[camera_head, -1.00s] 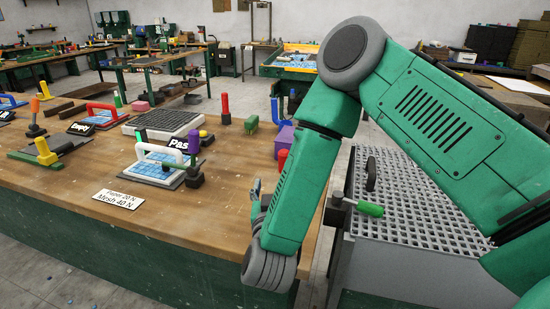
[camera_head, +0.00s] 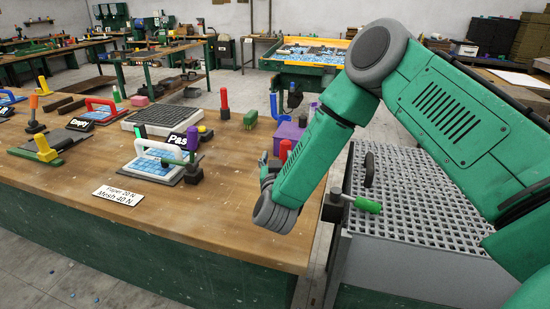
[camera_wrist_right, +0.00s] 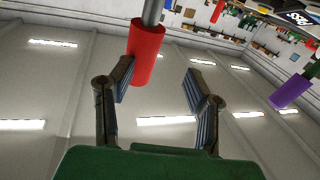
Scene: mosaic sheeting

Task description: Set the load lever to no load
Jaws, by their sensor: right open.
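My right gripper (camera_head: 266,166) is over the right end of the wooden bench, its jaws partly hidden by my forearm in the head view. In the right wrist view the gripper (camera_wrist_right: 160,88) is open. A red cylindrical handle (camera_wrist_right: 147,54) on a grey rod stands by its left finger, near the jaw opening; I cannot tell whether they touch. A red handle (camera_head: 285,149) also shows just beyond the gripper in the head view. A green-handled lever (camera_head: 366,205) sticks out by the grated box. No label shows which is the load lever. My left gripper is out of view.
On the bench (camera_head: 225,215) are a white-handled frame (camera_head: 165,150), a "Pass" sign (camera_head: 180,141), a purple box (camera_head: 291,130) and a label card (camera_head: 117,195). A grated box (camera_head: 415,215) stands right of the bench. The bench's front right surface is clear.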

